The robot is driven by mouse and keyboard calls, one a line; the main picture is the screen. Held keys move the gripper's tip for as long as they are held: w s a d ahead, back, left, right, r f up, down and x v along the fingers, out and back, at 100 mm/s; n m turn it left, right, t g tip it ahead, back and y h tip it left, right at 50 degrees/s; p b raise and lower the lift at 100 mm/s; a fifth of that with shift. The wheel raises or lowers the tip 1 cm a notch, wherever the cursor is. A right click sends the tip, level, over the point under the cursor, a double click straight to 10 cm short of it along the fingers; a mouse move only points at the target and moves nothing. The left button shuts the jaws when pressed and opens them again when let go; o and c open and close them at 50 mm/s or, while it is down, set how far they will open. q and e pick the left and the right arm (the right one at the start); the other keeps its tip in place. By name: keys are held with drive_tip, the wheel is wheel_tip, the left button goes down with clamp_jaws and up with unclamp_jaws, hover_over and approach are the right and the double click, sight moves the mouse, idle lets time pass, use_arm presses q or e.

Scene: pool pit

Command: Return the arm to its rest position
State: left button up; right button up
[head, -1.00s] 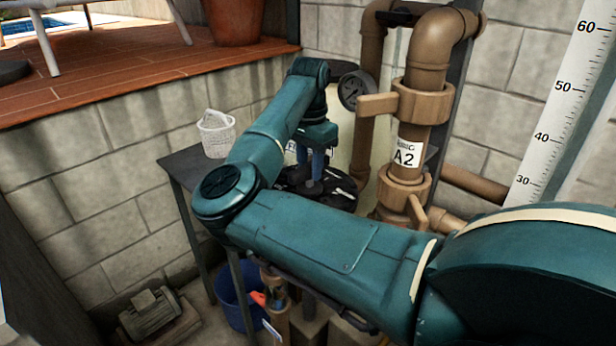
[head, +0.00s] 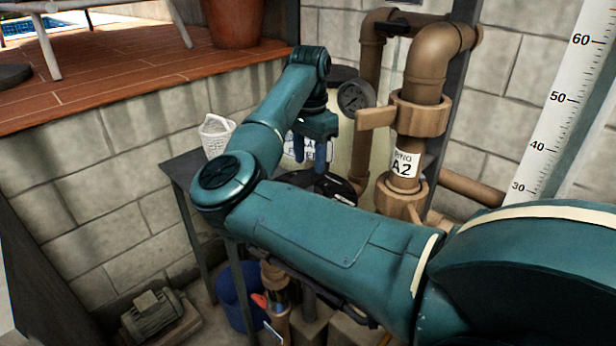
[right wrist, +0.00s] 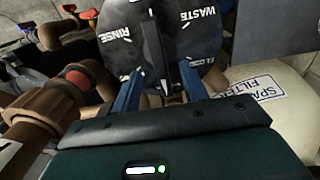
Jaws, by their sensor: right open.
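My right arm, teal, reaches across the head view from the lower right and bends back at its elbow. My right gripper (head: 316,158) points down above a round black valve head (head: 338,186) on the pale filter tank. Its blue fingers are apart, with nothing held between them. In the right wrist view the open fingertips (right wrist: 160,82) are near the black valve head (right wrist: 205,60), marked RINSE and WASTE, and its dark handle bar. My left gripper does not show.
A blue bucket (head: 237,295) and a motor (head: 152,312) are below.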

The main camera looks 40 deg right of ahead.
drive_tip(key=shift+r+p, duration=0.6)
drive_tip(key=shift+r, duration=1)
